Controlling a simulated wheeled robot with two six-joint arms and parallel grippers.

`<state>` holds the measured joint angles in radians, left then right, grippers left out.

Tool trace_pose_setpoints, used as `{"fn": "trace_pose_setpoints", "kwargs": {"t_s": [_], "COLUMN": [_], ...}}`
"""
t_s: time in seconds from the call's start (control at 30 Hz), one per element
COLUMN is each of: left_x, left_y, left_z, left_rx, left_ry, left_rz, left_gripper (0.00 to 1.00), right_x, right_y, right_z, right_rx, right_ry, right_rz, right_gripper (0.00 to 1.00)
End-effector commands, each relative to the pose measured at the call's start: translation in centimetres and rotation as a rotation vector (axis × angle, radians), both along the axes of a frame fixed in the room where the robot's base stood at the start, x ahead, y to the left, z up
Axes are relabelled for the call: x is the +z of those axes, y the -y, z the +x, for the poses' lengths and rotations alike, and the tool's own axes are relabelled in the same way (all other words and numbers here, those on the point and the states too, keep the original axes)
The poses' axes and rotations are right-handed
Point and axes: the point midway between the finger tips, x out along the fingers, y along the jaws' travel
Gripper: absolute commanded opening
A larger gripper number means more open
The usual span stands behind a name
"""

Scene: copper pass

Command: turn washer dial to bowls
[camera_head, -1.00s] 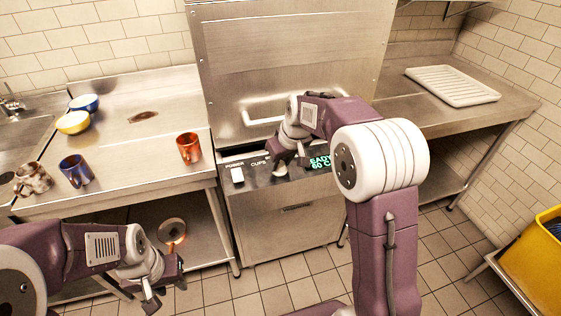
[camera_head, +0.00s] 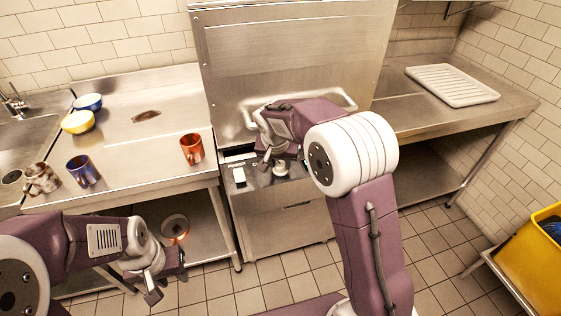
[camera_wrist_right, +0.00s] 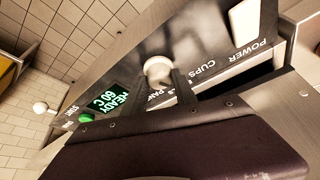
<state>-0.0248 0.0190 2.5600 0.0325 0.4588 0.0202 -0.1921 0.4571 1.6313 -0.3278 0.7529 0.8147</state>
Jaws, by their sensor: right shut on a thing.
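The washer (camera_head: 290,205) has a dark control panel with a pale round dial (camera_head: 280,168). The dial (camera_wrist_right: 158,70) also shows in the right wrist view, between CUPS and a lit READY 60 C display (camera_wrist_right: 108,98). A label partly reading PANS is beside it; BOWLS is not readable. My left gripper (camera_head: 168,286) is open and empty, low in front of the left counter.
A white POWER switch (camera_head: 239,175) is left of the dial. A green START button (camera_wrist_right: 87,117) is beyond the display. An orange mug (camera_head: 192,149) stands near the left counter's edge. A white rack (camera_head: 452,85) lies on the right counter. A yellow bin (camera_head: 535,262) is far right.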

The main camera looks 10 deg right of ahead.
Motion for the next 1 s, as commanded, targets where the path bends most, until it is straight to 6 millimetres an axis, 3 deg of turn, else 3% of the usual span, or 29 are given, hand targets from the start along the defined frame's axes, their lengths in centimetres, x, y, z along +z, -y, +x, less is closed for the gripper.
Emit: {"fn": "trace_pose_setpoints", "kwargs": {"t_s": [0.5, 1.0], "left_x": [0.10, 0.13], "left_y": [0.00, 0.00], "left_z": [0.00, 0.01], "left_rx": [0.000, 0.000], "left_ry": [0.000, 0.000], "left_rz": [0.000, 0.000], "left_gripper": [0.36, 0.36], "right_x": [0.06, 0.01], "right_y": [-0.17, -0.17], "right_z": [0.17, 0.14], "right_rx": [-0.290, -0.336], "right_ry": [0.002, 0.001], "right_rz": [0.002, 0.002], "right_gripper": [0.00, 0.00]}}
